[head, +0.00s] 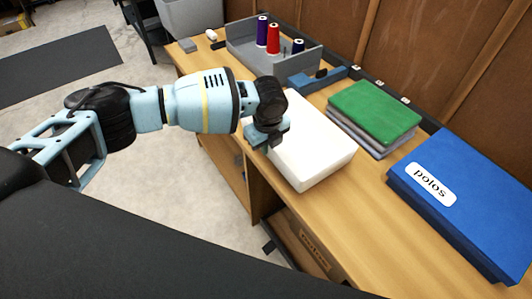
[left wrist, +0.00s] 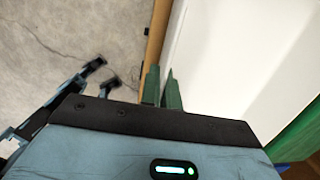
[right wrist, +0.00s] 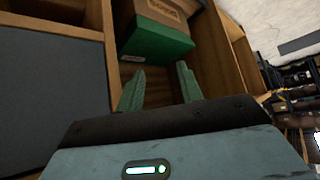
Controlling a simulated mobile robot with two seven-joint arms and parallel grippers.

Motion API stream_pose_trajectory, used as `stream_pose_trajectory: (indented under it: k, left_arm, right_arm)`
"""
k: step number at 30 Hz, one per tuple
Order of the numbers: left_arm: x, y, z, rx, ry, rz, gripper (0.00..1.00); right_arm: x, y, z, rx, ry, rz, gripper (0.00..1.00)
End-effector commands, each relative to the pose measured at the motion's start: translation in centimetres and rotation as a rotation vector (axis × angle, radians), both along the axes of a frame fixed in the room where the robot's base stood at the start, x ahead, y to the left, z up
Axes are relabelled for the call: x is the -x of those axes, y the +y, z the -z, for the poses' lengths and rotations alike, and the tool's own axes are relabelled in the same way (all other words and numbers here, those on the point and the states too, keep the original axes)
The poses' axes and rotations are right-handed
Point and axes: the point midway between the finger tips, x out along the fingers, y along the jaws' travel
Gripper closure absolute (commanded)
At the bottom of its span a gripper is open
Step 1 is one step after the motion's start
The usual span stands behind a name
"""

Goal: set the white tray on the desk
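The white tray (head: 312,152) is over the front part of the wooden desk (head: 365,235), looking roughly level. I cannot tell whether its underside touches the desk. My left gripper (head: 268,138) is at the tray's left edge in the head view. In the left wrist view the fingers of my left gripper (left wrist: 162,88) are close together at the rim of the white tray (left wrist: 225,70), with only a narrow gap between them. My right gripper (right wrist: 157,90) is open and empty, outside the head view, facing a wooden compartment below.
Behind the tray are a green-topped stack (head: 375,110) and a blue tool-like item (head: 318,78). A blue "polos" box (head: 465,195) lies right. A grey bin (head: 290,62) holds thread spools (head: 273,38). A green and cardboard box (right wrist: 155,35) sits in the compartment.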

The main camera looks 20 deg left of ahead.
Motion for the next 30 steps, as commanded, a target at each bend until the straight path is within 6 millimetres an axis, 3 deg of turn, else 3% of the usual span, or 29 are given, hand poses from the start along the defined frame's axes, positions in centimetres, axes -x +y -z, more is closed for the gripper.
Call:
stream_pose_trajectory:
  k: [11, 22, 27, 30]
  left_arm:
    - [0.0, 0.1, 3.4, 0.000, 0.000, -0.001, 1.00]
    - [0.0, 0.1, 3.8, 0.001, 0.001, -0.001, 1.00]
    - [0.0, 0.1, 3.8, 0.000, 0.000, 0.000, 0.76]
    - [0.0, 0.1, 3.8, 0.000, 0.000, -0.001, 0.75]
  right_arm:
    - [0.2, -0.1, 0.1, 0.002, 0.005, -0.002, 0.64]
    - [0.3, -0.1, 0.2, 0.002, 0.007, -0.001, 0.64]
    - [0.2, 0.0, 0.2, 0.000, 0.005, 0.001, 0.64]
    - [0.2, 0.1, 0.1, -0.002, 0.005, 0.003, 0.64]
